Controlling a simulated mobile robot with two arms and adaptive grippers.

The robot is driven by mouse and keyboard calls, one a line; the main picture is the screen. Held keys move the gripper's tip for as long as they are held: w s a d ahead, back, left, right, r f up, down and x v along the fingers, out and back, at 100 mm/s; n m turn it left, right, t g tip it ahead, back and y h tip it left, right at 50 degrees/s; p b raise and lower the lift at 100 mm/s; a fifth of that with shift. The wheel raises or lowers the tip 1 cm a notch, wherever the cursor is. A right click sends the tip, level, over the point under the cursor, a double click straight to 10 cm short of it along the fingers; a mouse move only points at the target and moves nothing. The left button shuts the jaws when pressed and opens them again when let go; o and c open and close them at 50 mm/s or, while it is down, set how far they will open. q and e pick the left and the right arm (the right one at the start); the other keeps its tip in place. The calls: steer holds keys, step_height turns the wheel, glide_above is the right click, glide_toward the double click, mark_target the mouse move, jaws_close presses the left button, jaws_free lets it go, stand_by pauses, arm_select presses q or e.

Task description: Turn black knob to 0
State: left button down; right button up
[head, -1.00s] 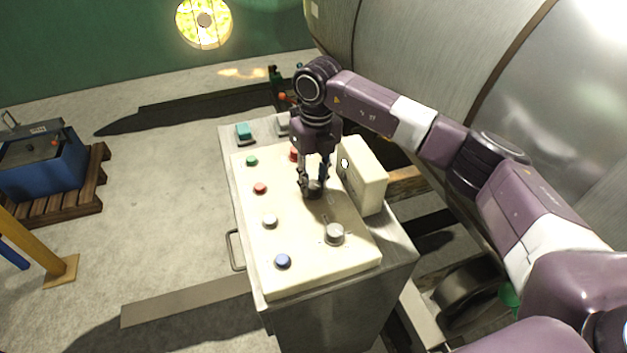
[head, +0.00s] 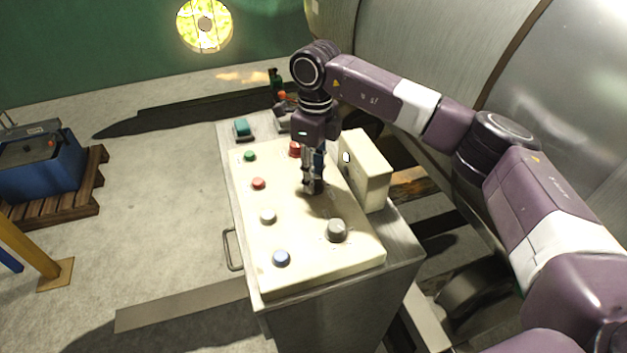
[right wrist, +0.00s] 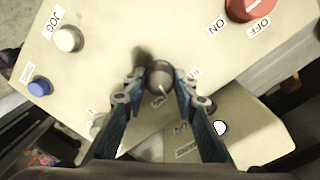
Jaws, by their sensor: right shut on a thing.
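The black knob (right wrist: 160,76) sits on the cream control panel (head: 310,247). In the right wrist view it is round and dark, with a pale pointer line on its top slanting toward the lower right. My right gripper (right wrist: 156,86) is shut on the knob, one fingertip at each side. In the head view the right gripper (head: 312,187) points down at the panel's middle right and hides most of the knob. Small labels lie near the knob, partly covered by the fingers; I cannot read which one is 0. My left gripper is not in view.
A red knob (right wrist: 250,8) with ON and OFF labels and a grey knob (head: 337,230) flank the black knob. A raised cream box (head: 366,180) stands close to the gripper's right.

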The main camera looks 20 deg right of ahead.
steer(key=shift+r+n+b, duration=0.1)
steer(key=shift+n+b, duration=0.3)
steer(key=shift+n, duration=0.7)
steer(key=shift+w, duration=0.1)
steer(key=o, duration=1.2)
steer(key=shift+c, duration=0.2)
step_height(320, 180, up, 12)
steer(key=shift+d, duration=0.15)
steer(key=shift+w, duration=0.1)
